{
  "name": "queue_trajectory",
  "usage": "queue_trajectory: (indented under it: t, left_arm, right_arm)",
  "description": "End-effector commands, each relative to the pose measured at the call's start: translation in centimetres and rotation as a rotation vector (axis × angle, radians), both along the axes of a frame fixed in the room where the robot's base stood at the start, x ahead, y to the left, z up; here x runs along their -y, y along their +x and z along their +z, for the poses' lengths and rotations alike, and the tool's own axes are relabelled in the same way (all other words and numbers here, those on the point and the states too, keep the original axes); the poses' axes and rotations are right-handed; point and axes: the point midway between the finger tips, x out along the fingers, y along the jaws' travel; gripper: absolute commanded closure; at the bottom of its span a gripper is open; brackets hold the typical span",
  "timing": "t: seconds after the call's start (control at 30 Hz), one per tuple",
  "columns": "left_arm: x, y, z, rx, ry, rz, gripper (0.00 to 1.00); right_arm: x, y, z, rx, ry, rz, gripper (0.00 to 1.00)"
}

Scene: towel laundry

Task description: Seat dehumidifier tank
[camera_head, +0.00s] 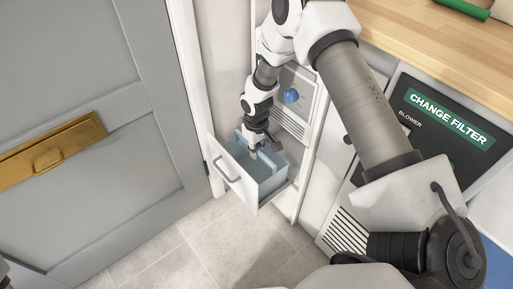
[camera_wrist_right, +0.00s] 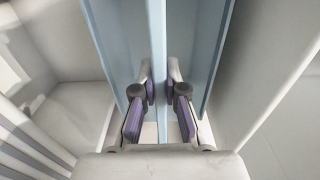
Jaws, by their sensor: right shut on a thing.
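The dehumidifier (camera_head: 291,118) is a white unit with a blue knob, in a narrow space beside the door. Its light-blue tank (camera_head: 268,174) sits in the low pulled-out section behind a white front with a grey handle (camera_head: 231,166). My right gripper (camera_head: 255,150) reaches down into the tank from above. In the right wrist view, the purple-padded fingers (camera_wrist_right: 160,92) are shut on a thin upright light-blue wall of the tank (camera_wrist_right: 158,40). Another blue wall stands to each side of them. The tank's underside is hidden. My left gripper does not show.
A grey door (camera_head: 120,160) with a brass plate (camera_head: 50,150) stands at the left. The tiled floor (camera_head: 190,250) in front of the tank is clear.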

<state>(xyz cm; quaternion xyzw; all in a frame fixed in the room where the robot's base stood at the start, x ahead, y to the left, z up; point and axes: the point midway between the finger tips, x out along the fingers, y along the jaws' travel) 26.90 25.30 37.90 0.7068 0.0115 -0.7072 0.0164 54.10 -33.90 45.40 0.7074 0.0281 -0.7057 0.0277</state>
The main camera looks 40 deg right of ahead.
Motion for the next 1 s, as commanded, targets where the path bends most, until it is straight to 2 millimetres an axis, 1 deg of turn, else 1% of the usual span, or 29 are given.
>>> queue_trajectory:
  t: [0.4,0.43,0.47,0.5,0.73,0.83,0.93,1.0]
  left_arm:
    - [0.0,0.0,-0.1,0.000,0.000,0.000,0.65]
    - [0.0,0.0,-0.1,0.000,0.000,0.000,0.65]
    - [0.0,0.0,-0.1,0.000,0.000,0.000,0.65]
    - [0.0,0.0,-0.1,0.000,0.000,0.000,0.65]
    - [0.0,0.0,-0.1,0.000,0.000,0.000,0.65]
    - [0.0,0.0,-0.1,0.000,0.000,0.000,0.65]
    - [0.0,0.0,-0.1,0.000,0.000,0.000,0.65]
    - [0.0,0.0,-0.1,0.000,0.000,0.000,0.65]
  right_arm:
    - [0.0,0.0,-0.2,0.000,0.000,0.000,1.00]
    - [0.0,0.0,-0.2,0.000,0.000,0.000,0.79]
    - [0.0,0.0,-0.2,0.000,0.000,0.000,0.68]
    - [0.0,0.0,-0.2,0.000,0.000,0.000,0.60]
    - [0.0,0.0,-0.2,-0.001,0.000,0.000,0.60]
    - [0.0,0.0,0.1,0.000,0.000,0.000,0.60]
    - [0.0,0.0,1.3,0.000,0.001,-0.001,0.60]
    - [0.0,0.1,2.8,0.003,0.001,-0.002,0.60]
